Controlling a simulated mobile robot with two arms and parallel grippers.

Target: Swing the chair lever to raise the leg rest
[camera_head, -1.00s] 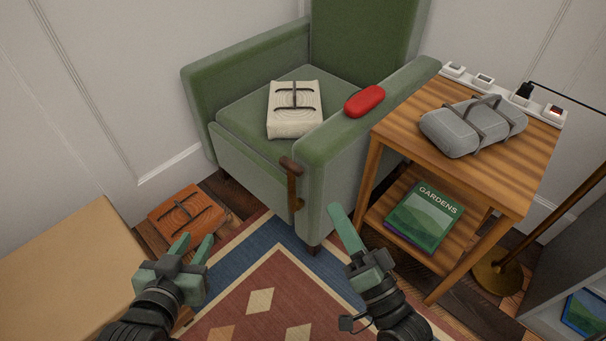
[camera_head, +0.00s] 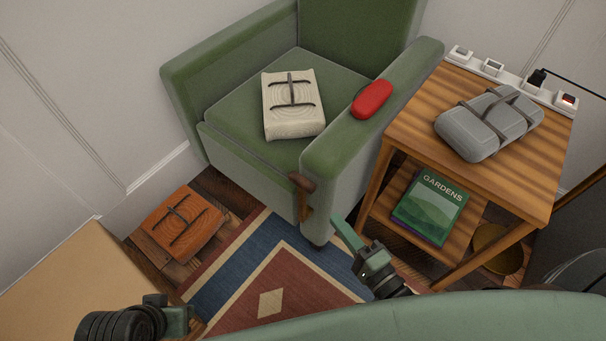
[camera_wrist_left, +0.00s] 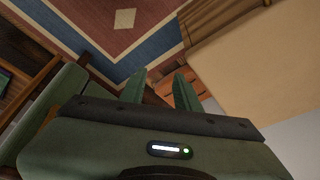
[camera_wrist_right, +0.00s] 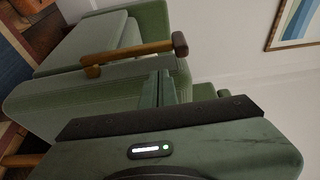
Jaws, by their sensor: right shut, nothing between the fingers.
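The green armchair (camera_head: 250,165) stands against the wall, its front panel hanging down flat below the seat. The brown wooden lever (camera_head: 304,200) is on the front end of the chair's right-hand armrest. It also shows with a round knob in the right wrist view (camera_wrist_right: 140,53). My right gripper (camera_head: 338,224) is shut and empty, a little to the right of the lever and apart from it. Its fingers show together in the right wrist view (camera_wrist_right: 157,87). My left gripper (camera_head: 184,316) is low at the left; its fingers stand apart and empty in the left wrist view (camera_wrist_left: 158,88).
A white bundle (camera_head: 292,110) lies on the seat and a red case (camera_head: 372,99) on the armrest. Right of the chair, a wooden side table (camera_head: 415,120) holds a grey bag (camera_head: 490,122) and a book (camera_head: 430,207). An orange bundle (camera_head: 180,222) lies on the floor, near a tan surface (camera_head: 70,285).

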